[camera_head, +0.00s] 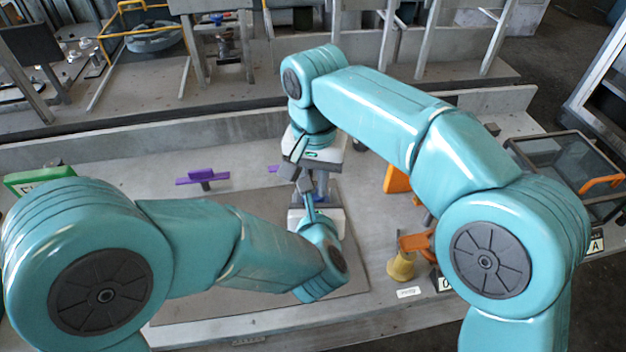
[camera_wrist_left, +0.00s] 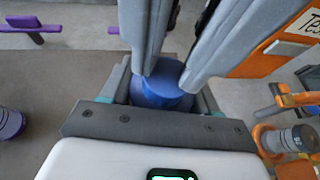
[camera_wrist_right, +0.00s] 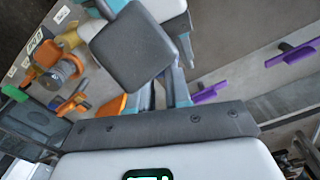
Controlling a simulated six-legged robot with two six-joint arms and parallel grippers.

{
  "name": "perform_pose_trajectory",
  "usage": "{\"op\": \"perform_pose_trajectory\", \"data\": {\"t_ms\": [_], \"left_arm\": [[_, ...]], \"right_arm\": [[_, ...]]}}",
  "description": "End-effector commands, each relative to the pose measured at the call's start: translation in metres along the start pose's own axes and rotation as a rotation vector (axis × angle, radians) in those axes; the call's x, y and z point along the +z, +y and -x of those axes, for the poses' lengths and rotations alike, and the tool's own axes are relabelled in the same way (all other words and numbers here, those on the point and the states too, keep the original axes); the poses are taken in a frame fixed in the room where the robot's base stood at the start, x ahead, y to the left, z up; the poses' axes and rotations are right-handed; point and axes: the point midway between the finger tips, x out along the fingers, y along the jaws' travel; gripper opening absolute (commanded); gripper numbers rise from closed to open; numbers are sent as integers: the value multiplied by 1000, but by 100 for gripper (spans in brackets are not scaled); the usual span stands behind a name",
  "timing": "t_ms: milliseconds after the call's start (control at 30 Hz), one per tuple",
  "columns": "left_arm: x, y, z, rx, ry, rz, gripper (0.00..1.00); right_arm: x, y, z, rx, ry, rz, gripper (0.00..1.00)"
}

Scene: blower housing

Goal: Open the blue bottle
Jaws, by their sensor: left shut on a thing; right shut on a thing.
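The blue bottle (camera_wrist_left: 160,90) shows in the left wrist view as a round blue shape between the fingers. In the head view only a small blue part (camera_head: 322,185) shows between the two white gripper bodies. My left gripper (camera_head: 308,190) is shut on the bottle. My right gripper (camera_head: 292,168) reaches in from the far side, close to the left one, and is shut. Whether cap and body are apart cannot be told.
A purple bracket (camera_head: 202,178) stands left on the bench. An orange part (camera_head: 397,180), a yellow spool (camera_head: 401,266) and a glass-lidded box (camera_head: 568,160) lie to the right. A green box (camera_head: 40,180) is at the far left. A raised edge runs along the bench's back.

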Motion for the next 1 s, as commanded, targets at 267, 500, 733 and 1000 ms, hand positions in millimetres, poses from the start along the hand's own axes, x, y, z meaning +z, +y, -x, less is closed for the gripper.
{"op": "perform_pose_trajectory", "data": {"t_ms": [267,500,733,1000], "left_arm": [[14,-5,3,-13,-36,2,0],[14,-5,3,-13,-36,1,0],[14,-5,3,-12,-36,1,0],[14,-5,3,-13,-36,1,0]], "right_arm": [[2,-4,-8,1,-12,16,0],[4,-5,-8,-12,-16,384,0],[6,-4,-8,-18,-18,603,0],[6,-4,-8,-17,-19,604,7]]}}
